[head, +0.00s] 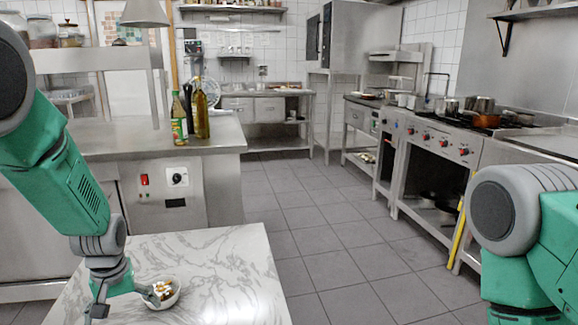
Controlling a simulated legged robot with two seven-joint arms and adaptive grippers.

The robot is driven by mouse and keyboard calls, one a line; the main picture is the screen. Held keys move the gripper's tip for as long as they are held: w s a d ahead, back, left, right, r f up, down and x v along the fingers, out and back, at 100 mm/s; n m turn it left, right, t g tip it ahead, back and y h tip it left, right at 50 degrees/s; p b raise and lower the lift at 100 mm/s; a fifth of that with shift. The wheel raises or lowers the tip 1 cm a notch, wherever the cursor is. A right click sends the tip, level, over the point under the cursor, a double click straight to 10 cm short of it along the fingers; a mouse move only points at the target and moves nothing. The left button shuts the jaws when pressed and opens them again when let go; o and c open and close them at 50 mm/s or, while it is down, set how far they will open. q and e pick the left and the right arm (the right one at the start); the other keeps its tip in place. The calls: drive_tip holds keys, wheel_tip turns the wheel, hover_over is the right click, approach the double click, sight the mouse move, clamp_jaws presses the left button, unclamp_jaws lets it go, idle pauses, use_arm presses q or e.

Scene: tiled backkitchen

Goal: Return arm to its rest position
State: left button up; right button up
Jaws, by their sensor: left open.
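My left arm comes in from the left and hangs down over a white marble-patterned table (235,262). My left gripper (128,290) is low over the table's left part, beside a small white bowl (176,299), and is open. The bowl holds something orange-brown and white. A fingertip reaches the bowl's left rim; I cannot tell whether it touches. My right arm shows at the right edge, but its gripper is out of view.
A steel counter (110,143) with several bottles (202,112) stands behind the table. A stove (442,138) with pots (483,104) lines the right side. The grey tiled floor (325,235) between them is clear.

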use_arm(q)
drive_tip(key=s+d+f+m, duration=0.3)
drive_tip(key=s+f, duration=1)
drive_tip(key=s+d+f+m, duration=0.1)
drive_tip(key=s+d, duration=0.1)
drive_tip(key=s, duration=0.7)
drive_tip(key=s+d+f+m, duration=0.1)
drive_tip(key=s+d+m, duration=0.1)
drive_tip(key=s, duration=0.7)
drive_tip(key=shift+d+f+h, duration=0.4)
drive_tip(key=shift+d, duration=0.2)
drive_tip(key=shift+a+f, duration=0.1)
drive_tip(key=shift+a, duration=0.2)
drive_tip(key=shift+d, duration=0.2)
